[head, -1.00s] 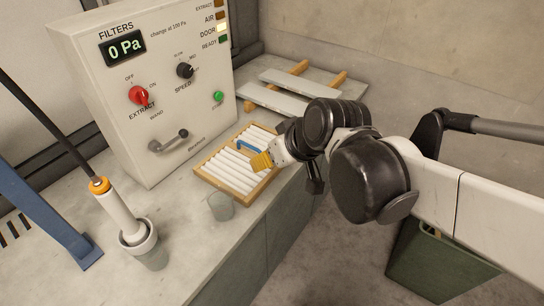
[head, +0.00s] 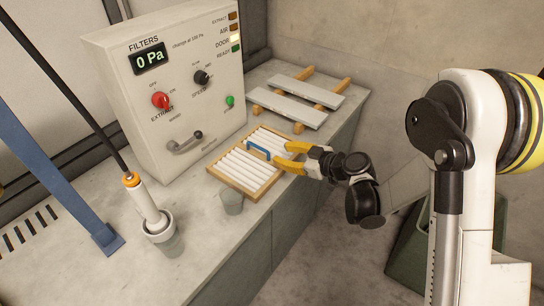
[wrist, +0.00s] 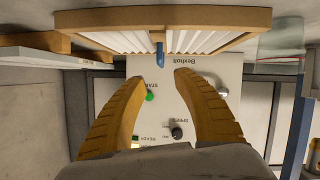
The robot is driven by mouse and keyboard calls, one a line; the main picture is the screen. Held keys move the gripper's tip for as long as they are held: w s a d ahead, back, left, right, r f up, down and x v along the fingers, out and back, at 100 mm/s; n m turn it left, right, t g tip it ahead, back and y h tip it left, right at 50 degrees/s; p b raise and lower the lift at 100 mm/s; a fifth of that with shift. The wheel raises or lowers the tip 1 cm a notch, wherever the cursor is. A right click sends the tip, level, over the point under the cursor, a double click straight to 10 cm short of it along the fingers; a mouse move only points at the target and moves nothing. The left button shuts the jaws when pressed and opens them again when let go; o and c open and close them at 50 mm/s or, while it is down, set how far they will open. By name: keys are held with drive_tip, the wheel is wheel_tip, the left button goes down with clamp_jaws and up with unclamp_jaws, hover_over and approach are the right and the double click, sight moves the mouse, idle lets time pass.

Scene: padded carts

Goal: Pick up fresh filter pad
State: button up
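The filter pad (head: 240,172) has white pleats in a wooden frame and lies flat on the bench. A blue handle (head: 258,150) stands on its upper middle. In the wrist view the pad's frame (wrist: 220,17) crosses the top, with the blue handle (wrist: 160,53) in the middle. My gripper (head: 281,153) is open over the pad's right side, its yellow fingers pointing at the handle. In the wrist view my gripper (wrist: 160,78) shows parted, empty fingertips, with the handle lined up just ahead of the gap. I cannot tell whether anything touches.
A control box (head: 175,90) stands behind the pad, with a handle (head: 184,145) low on its front. A clear cup (head: 232,203) stands close to the pad's front corner. Grey slabs (head: 300,97) on wooden rails lie beyond. A wand in a holder (head: 160,226) is at left.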

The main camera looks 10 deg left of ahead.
sight(261, 148)
drive_tip(key=b+x, duration=0.4)
drive_tip(key=x, duration=0.6)
drive_tip(key=shift+w+a+f, duration=0.1)
drive_tip(key=shift+a+f, duration=0.15)
drive_tip(key=shift+a, duration=0.05)
drive_tip(key=shift+d+r, duration=0.1)
clamp_jaws()
